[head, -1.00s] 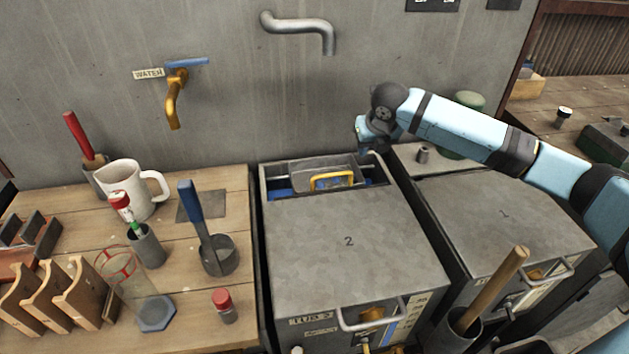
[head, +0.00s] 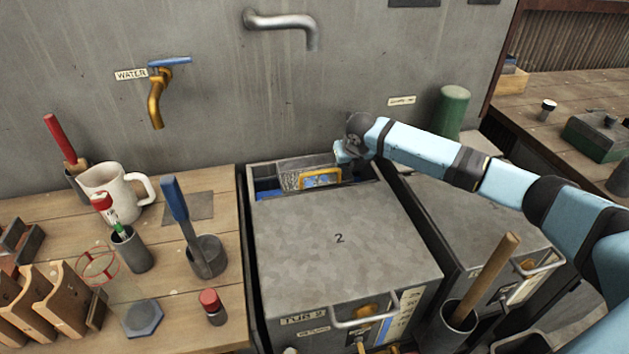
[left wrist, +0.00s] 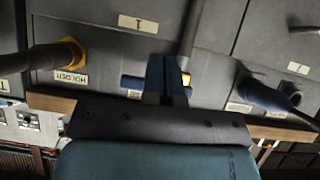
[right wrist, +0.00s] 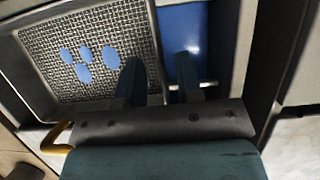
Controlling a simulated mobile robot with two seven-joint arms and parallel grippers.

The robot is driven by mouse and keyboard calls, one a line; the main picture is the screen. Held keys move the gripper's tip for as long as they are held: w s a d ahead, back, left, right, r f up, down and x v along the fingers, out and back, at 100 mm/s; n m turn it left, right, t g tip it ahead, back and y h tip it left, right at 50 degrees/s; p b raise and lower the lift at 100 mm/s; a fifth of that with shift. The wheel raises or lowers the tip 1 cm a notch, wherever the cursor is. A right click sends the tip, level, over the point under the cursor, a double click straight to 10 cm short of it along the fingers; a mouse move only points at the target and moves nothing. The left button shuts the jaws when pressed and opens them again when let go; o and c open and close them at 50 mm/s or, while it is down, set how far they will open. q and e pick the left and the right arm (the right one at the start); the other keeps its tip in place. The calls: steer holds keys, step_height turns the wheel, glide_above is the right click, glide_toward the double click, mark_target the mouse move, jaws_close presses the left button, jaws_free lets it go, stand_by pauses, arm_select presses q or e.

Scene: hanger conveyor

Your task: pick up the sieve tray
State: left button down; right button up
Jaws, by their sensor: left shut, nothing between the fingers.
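The sieve tray (head: 290,182), with a mesh floor and a yellow handle (head: 322,178), is in the open back part of tub 2 (head: 340,238). In the right wrist view its mesh (right wrist: 60,50) fills the upper left, with several blue oval patches on it. My right gripper (right wrist: 160,78) is over the tray's side wall, one finger on the mesh side and one over the blue strip outside. Its fingers stand apart; contact with the wall is unclear. In the head view its tips are hidden. My left gripper (left wrist: 166,75) is shut and empty before grey labelled fronts, outside the head view.
The wooden bench at left holds a white mug (head: 108,190), a blue-handled tool in a cup (head: 205,256) and a red-capped bottle (head: 212,306). A wooden stick stands in a holder (head: 458,318) at front right. A grey wall with taps is behind.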

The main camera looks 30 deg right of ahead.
steer(key=shift+x, duration=0.75)
jaws_close()
steer(key=shift+r, duration=0.15)
